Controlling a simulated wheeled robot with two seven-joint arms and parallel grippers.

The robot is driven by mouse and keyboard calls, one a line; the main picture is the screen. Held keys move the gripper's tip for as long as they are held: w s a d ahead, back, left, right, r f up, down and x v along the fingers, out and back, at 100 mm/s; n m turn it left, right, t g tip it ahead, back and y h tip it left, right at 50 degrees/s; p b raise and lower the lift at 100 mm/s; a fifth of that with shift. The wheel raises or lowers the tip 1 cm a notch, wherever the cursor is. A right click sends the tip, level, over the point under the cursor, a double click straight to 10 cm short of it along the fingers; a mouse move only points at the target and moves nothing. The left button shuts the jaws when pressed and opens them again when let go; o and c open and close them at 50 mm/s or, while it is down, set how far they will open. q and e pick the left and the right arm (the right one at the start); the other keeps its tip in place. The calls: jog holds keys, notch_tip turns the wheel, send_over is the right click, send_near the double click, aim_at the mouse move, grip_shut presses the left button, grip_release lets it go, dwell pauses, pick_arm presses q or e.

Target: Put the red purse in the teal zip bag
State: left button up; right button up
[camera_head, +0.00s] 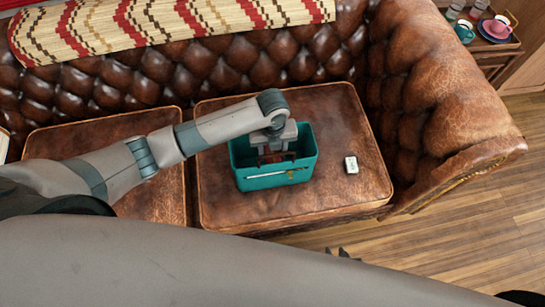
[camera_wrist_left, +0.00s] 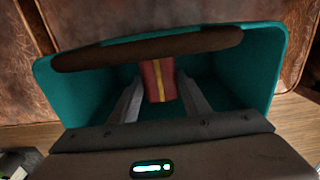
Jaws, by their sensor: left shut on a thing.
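The teal zip bag (camera_head: 268,182) stands open-topped on the right seat cushion of the brown leather sofa. My left gripper (camera_head: 272,152) reaches down into its opening. In the left wrist view the red purse (camera_wrist_left: 150,80), with a yellow stripe, is between the two fingers of my left gripper (camera_wrist_left: 160,95), inside the teal walls of the bag (camera_wrist_left: 258,75). The gripper is shut on the purse. A brown handle (camera_wrist_left: 150,48) crosses the bag's far side. Whether the purse touches the bag's bottom is unclear. Only a small dark tip, apparently my right gripper (camera_head: 345,254), shows behind my grey arm.
The sofa's armrest (camera_head: 440,110) rises at the right. A patterned throw (camera_head: 150,22) covers the backrest. Cups stand on a side table (camera_head: 487,48) at the far right.

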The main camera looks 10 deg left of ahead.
aim_at(272, 160)
pick_arm(q)
jog(key=shift+f, duration=2.05)
jog(key=shift+f, duration=0.6)
jog(key=o, duration=1.1)
jog(key=shift+r, duration=0.1)
